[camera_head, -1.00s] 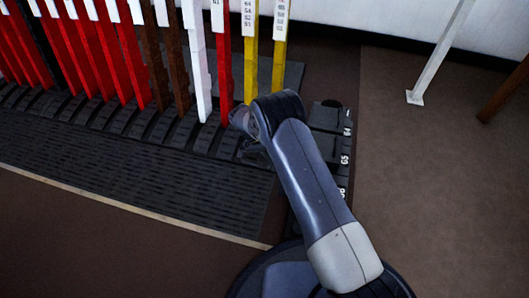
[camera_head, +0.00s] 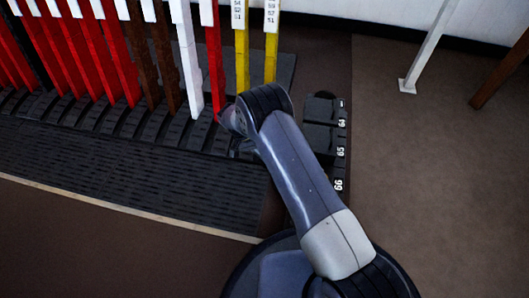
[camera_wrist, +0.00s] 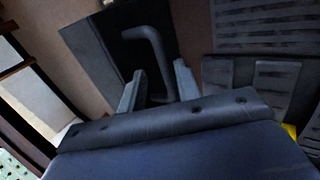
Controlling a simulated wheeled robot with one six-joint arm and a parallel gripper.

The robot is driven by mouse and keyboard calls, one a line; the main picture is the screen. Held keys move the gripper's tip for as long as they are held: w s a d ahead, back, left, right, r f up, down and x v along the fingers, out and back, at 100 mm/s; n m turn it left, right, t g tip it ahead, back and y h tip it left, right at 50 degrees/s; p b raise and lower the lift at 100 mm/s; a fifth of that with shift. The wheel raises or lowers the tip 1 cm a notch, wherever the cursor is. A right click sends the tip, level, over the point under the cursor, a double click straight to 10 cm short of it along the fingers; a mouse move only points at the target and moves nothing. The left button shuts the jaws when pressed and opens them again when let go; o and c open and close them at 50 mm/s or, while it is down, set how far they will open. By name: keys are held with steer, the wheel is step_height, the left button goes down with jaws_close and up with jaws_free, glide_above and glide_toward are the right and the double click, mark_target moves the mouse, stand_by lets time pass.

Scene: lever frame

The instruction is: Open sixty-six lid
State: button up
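The lid marked 66 (camera_head: 338,185) is the nearest of a row of dark lids in the head view. Only its numbered right edge shows; my arm hides the rest. In the wrist view my gripper (camera_wrist: 158,88) has its two grey fingers apart, with nothing visibly clamped. A bent grey handle (camera_wrist: 153,42) on a dark panel (camera_wrist: 97,55) shows beyond the fingers, its lower end in line with the gap between them. I cannot tell which number that panel bears, or whether the fingers touch the handle. The head view does not show the fingertips clearly.
Lids 65 (camera_head: 322,138) and 64 (camera_head: 323,110) lie behind lid 66. A row of red, brown, white and yellow levers (camera_head: 187,60) stands at the left, on a ribbed black base (camera_head: 130,178).

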steer(key=shift+a+r, duration=0.1)
steer(key=shift+r, duration=0.1)
steer(key=s+p+v, duration=0.1)
steer(key=p+v, duration=0.2)
steer(key=v, duration=0.7)
steer(key=shift+w+r+p, duration=0.2)
steer(key=shift+w+p, duration=0.15)
steer(key=shift+w, duration=0.2)
steer(key=shift+a, duration=0.15)
